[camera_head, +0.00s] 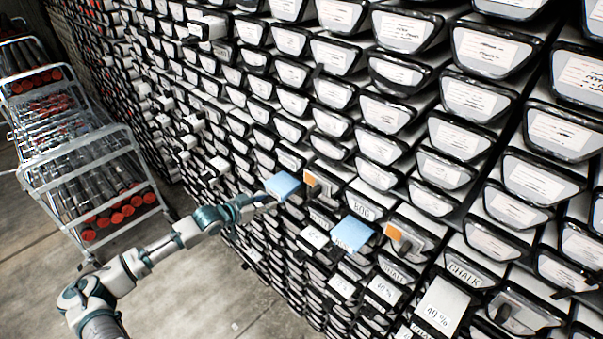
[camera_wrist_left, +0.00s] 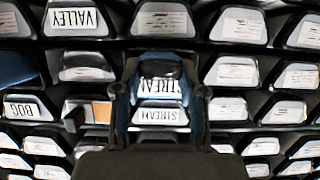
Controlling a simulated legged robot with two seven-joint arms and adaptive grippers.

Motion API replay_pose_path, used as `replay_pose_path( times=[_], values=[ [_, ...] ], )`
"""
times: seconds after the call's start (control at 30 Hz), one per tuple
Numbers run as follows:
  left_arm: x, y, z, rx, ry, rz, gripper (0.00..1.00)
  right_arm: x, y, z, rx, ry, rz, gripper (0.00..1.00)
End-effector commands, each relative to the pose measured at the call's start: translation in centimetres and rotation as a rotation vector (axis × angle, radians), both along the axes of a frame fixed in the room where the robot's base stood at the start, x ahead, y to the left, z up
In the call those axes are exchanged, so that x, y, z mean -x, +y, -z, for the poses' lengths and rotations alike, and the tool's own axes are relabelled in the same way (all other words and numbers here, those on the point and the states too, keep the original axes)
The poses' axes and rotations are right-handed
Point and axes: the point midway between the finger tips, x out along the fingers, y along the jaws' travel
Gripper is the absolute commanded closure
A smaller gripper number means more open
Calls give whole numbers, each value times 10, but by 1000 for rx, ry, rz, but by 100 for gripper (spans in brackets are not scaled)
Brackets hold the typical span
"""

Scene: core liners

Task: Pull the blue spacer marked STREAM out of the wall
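The blue spacer (camera_head: 282,186) sticks out of the wall of core liners near the middle of the head view. In the left wrist view, the blue spacer (camera_wrist_left: 158,68) carries labels reading STREAM, seen upside down and partly cut off. My left gripper (camera_head: 270,198) is right at this spacer. In the wrist view my left gripper (camera_wrist_left: 160,105) has one dark finger on each side of the spacer. The fingers stand apart with the spacer between them; whether they press on it is unclear. My right gripper is not in view.
A second blue spacer (camera_head: 351,233) sticks out lower right. Orange-faced blocks (camera_head: 310,180) and (camera_head: 393,237) sit beside the blue ones. Labelled liners fill the wall closely all around. Metal racks (camera_head: 95,185) with red-capped tubes stand at the left, with open floor (camera_head: 225,300) below.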

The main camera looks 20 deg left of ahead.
Motion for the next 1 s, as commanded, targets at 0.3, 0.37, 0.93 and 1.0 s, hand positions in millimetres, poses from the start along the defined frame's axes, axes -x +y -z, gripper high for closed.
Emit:
replay_pose_path(
  times=[0.3,0.37,0.93,1.0],
  values=[
    [11,9,2,-1,2,-2,100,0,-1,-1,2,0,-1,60],
    [17,11,2,-3,3,-3,100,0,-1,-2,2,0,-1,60],
    [68,30,7,-7,4,-2,100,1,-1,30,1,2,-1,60],
    [74,31,7,-7,6,2,100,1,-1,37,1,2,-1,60]
  ],
)
